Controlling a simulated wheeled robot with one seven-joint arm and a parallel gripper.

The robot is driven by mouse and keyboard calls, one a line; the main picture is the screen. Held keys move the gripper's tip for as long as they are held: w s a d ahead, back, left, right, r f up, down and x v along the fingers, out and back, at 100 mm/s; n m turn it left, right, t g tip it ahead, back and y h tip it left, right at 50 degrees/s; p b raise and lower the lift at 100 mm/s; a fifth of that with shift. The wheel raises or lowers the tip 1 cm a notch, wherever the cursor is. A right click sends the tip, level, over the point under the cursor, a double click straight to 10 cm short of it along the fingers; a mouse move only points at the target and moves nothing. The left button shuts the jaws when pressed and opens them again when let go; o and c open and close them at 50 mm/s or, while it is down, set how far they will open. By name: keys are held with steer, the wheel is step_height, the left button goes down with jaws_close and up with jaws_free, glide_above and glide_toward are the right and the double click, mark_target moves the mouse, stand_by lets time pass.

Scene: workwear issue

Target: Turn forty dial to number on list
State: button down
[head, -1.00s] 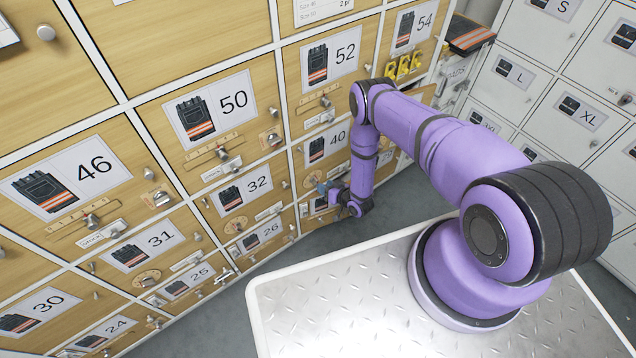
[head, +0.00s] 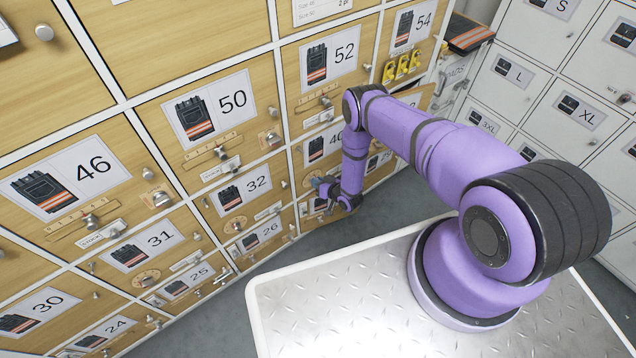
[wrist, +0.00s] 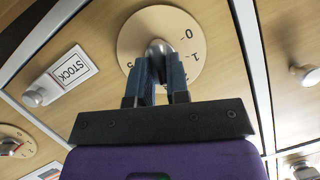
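My gripper (head: 322,185) is low at this door. In the wrist view a round pale dial (wrist: 205,28) with a metal knob (wrist: 158,47) fills the top middle. Its marks 0 and 1 show on the right and a 5 on the left; the fingers hide others. My gripper (wrist: 160,72) has its two blue fingers close on both sides of the knob, seemingly shut on it. A paper list (head: 320,8) is cut off at the top edge, and its small text is hard to read.
Another dial (wrist: 12,143) is at lower left. White lockers (head: 545,75) stand at the right. Grey floor (head: 400,200) lies between.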

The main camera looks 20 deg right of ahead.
steer(key=shift+s+a+n+t+h, duration=0.1)
steer(key=shift+a+n+t+h, duration=0.15)
steer(key=shift+n+h, duration=0.8)
steer(key=shift+a+n+t+h, duration=0.15)
steer(key=shift+n+t+h, duration=0.35)
steer(key=shift+n, duration=0.95)
steer(key=shift+h, duration=0.25)
steer(key=c, duration=1.1)
jaws_free()
